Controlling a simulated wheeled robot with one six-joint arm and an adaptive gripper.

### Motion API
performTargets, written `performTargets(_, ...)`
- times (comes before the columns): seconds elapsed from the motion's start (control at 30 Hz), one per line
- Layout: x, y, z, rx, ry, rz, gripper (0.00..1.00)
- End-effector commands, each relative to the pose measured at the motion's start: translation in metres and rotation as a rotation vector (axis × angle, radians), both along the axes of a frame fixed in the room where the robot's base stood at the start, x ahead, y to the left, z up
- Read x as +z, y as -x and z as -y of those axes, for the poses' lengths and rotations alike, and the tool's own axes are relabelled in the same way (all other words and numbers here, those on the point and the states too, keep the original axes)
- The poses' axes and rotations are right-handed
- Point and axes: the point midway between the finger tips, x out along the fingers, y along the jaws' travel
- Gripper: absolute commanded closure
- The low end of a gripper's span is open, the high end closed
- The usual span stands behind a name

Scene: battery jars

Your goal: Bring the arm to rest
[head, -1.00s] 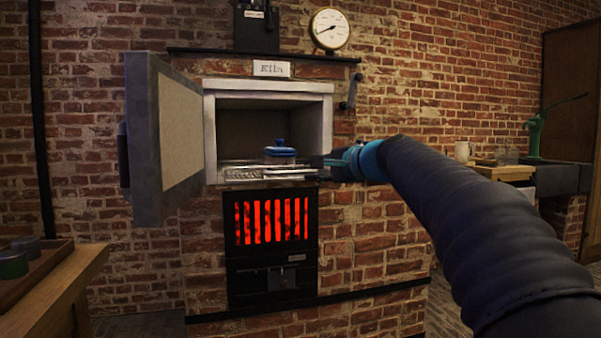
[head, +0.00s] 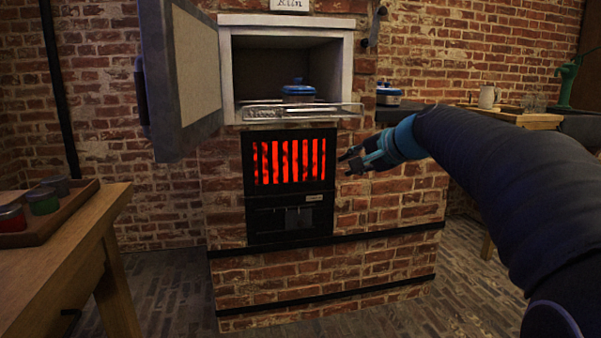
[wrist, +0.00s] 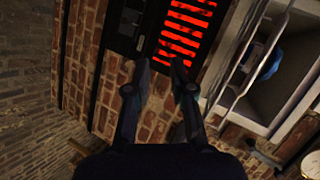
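My gripper (head: 356,162) is in front of the brick kiln, to the right of the glowing grate and below the open chamber. Its fingers are apart with nothing between them; in the wrist view the open fingers (wrist: 158,75) have only brick behind them. The kiln chamber (head: 286,72) is open, and a blue lidded jar (head: 298,91) sits inside on the wire rack (head: 290,112). The jar also shows as a blue shape in the wrist view (wrist: 270,64). The gripper is apart from the jar and rack.
The kiln door (head: 190,75) stands swung open at left. A red glowing grate (head: 288,161) is close to the gripper. A wooden table (head: 75,235) with a tray of jars is at left. Another blue-and-white pot (head: 389,95) stands on a dark surface at right. The floor in front is clear.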

Motion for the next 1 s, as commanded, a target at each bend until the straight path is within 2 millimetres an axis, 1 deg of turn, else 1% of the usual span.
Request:
performTargets(0.03, -0.024, 0.021, 0.001, 0.026, 0.093, -0.038, 0.77)
performTargets(0.07, -0.038, 0.034, 0.003, 0.045, 0.151, -0.059, 0.77)
performTargets(0.1, -0.055, 0.053, 0.004, 0.072, 0.226, -0.089, 0.77)
performTargets(0.17, -0.079, 0.082, 0.007, 0.116, 0.334, -0.128, 0.77)
performTargets(0.2, -0.092, 0.103, 0.009, 0.147, 0.403, -0.152, 0.77)
performTargets(0.27, -0.111, 0.135, 0.012, 0.198, 0.503, -0.186, 0.77)
performTargets(0.3, -0.122, 0.157, 0.014, 0.232, 0.566, -0.207, 0.77)
performTargets(0.37, -0.136, 0.188, 0.018, 0.280, 0.652, -0.232, 0.77)
performTargets(0.4, -0.145, 0.208, 0.020, 0.311, 0.707, -0.248, 0.77)
performTargets(0.47, -0.156, 0.237, 0.024, 0.355, 0.781, -0.266, 0.77)
performTargets(0.5, -0.162, 0.255, 0.026, 0.380, 0.826, -0.277, 0.77)
performTargets(0.6, -0.174, 0.296, 0.032, 0.436, 0.925, -0.294, 0.77)
performTargets(0.7, -0.180, 0.328, 0.035, 0.465, 0.990, -0.292, 0.77)
performTargets(0.73, -0.181, 0.335, 0.035, 0.470, 1.001, -0.288, 0.77)
performTargets(0.83, -0.176, 0.351, 0.032, 0.474, 1.021, -0.261, 0.77)
performTargets(1.0, -0.156, 0.356, 0.025, 0.463, 1.032, -0.204, 0.77)
